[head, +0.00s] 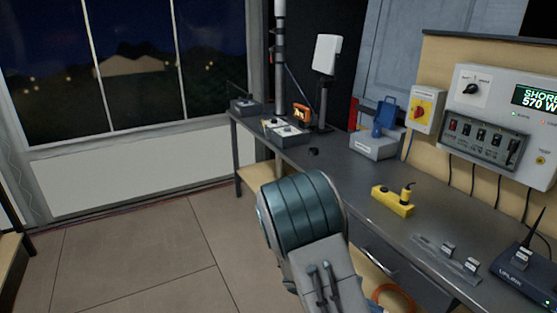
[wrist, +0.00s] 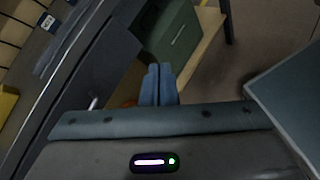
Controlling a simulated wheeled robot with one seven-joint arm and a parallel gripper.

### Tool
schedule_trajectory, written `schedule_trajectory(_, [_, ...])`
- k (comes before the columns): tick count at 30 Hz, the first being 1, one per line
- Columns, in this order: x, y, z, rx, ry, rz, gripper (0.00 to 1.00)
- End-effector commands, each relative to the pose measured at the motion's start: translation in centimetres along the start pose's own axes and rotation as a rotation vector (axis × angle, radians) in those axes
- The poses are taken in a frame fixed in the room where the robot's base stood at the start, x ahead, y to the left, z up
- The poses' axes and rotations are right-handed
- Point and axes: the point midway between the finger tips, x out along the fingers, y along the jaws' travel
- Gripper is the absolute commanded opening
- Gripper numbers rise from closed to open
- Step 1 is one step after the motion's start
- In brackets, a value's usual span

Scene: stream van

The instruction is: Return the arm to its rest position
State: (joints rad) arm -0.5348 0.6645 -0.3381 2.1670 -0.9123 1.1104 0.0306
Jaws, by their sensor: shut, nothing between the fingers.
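My gripper (wrist: 158,84) shows in the wrist view. Its two blue-grey fingers are together with nothing between them. It hangs apart from the bench, beside the drawer front and a lower wooden shelf. In the head view a teal and grey part of my arm (head: 304,215) is in front of the bench's near side. My gripper is hidden in that view.
The dark bench (head: 340,182) runs along the right, with a yellow block (head: 392,203), a grey and blue box (head: 376,143) and a black router (head: 527,268) on it. A control panel (head: 500,140) is on the wall. The tiled floor (head: 130,250) at left is clear.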

Motion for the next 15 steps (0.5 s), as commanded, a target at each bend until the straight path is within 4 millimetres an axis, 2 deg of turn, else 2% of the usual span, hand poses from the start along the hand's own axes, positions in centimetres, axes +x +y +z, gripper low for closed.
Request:
schedule_trajectory(1, [-0.6,0.0,1.5,0.048,0.042,-0.056,0.0])
schedule_trajectory(15, [-6.1,-2.5,10.8,0.447,0.396,-0.487,0.0])
